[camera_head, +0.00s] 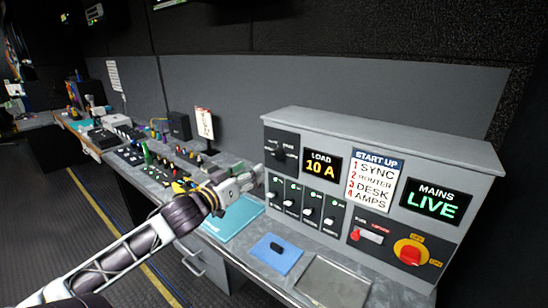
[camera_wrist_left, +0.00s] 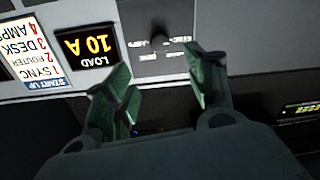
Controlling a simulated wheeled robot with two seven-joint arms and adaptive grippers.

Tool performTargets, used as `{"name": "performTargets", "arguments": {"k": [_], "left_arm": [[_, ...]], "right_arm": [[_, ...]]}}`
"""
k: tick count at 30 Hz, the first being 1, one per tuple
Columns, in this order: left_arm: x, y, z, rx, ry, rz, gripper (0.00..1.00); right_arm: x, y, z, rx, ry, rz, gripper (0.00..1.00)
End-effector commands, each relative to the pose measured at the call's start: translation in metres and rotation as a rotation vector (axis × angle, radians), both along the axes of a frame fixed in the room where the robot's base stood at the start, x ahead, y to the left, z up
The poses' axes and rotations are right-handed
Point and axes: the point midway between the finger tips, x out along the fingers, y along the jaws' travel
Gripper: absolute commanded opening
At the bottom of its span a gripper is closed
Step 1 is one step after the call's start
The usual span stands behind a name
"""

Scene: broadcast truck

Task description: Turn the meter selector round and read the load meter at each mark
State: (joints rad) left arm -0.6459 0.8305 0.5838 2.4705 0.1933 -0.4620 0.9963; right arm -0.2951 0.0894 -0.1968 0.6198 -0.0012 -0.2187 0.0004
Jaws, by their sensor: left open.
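The meter selector (camera_head: 280,151) is a small dark knob on a black plate at the upper left of the grey cabinet. It also shows in the wrist view (camera_wrist_left: 158,42), upside down, with small labels around it. The load meter (camera_head: 321,165) beside it reads 10 A in yellow; it also shows in the wrist view (camera_wrist_left: 88,46). My left gripper (camera_head: 254,179) is open and empty, in front of the cabinet's left end, near the selector. In the wrist view its green-padded fingers (camera_wrist_left: 162,75) are spread below the knob, apart from it. My right gripper is not in view.
Several breaker switches (camera_head: 309,211) sit below the meter. A START UP card (camera_head: 374,181), a MAINS LIVE display (camera_head: 435,200) and a red-yellow rotary switch (camera_head: 411,252) are further right. A blue mat (camera_head: 285,262) and a grey tray (camera_head: 335,285) lie on the desk in front.

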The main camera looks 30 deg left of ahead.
Motion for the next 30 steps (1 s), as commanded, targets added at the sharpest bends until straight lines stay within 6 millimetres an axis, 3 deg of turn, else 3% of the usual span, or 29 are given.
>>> {"name": "performTargets", "arguments": {"k": [11,30], "left_arm": [[0.009,0.0,0.0,-0.001,0.0,0.0,0.56],[0.045,-0.001,0.0,0.0,0.0,0.0,0.56]], "right_arm": [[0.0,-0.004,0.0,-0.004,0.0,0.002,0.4],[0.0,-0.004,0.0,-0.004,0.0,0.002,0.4]]}}
